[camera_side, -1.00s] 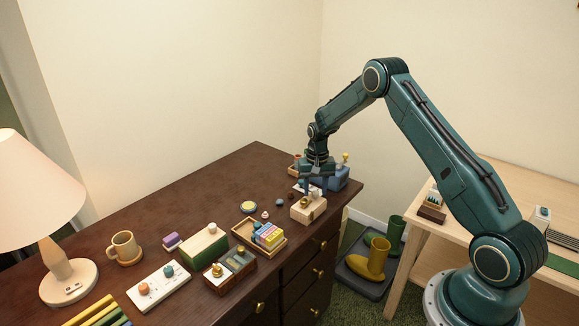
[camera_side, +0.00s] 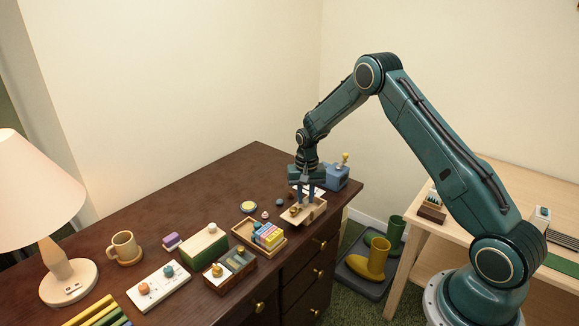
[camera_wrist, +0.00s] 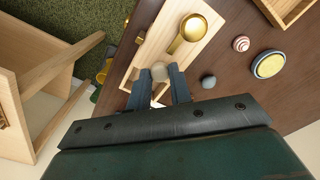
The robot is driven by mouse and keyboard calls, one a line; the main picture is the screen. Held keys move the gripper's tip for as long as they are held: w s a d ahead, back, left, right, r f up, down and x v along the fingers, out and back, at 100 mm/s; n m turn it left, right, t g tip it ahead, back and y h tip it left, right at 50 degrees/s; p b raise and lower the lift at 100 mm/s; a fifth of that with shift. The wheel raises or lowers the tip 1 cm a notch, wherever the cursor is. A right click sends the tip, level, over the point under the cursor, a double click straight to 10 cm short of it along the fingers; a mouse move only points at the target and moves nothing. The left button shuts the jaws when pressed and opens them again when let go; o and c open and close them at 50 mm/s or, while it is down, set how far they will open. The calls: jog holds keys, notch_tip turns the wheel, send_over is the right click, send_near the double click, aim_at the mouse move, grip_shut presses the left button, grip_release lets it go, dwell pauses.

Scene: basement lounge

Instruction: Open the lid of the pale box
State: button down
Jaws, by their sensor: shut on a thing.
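The pale box (camera_side: 313,217) stands near the desk's right front edge. Its pale lid (camera_wrist: 172,48) lies shifted to the left in the side view, and part of the box shows uncovered on its right. A brass round piece (camera_wrist: 191,29) sits on the lid and also shows in the side view (camera_side: 294,210). My gripper (camera_side: 309,199) points down over the box. The box's inside is mostly hidden by the fingers.
A blue container (camera_side: 336,177) stands close behind my gripper. A tray of coloured blocks (camera_side: 246,238) and small round pieces, one striped (camera_wrist: 241,43), lie to the left. A yellow-topped round tin (camera_wrist: 269,65) is nearby. The desk's front edge is close.

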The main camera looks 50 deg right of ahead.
aim_at(304, 200)
jog(key=shift+a, duration=0.3)
jog(key=c, duration=1.3)
grip_release()
jog(key=shift+o, duration=0.2)
jog(key=shift+r, duration=0.1)
notch_tip(304, 200, up, 14)
jog(key=shift+f, duration=0.2)
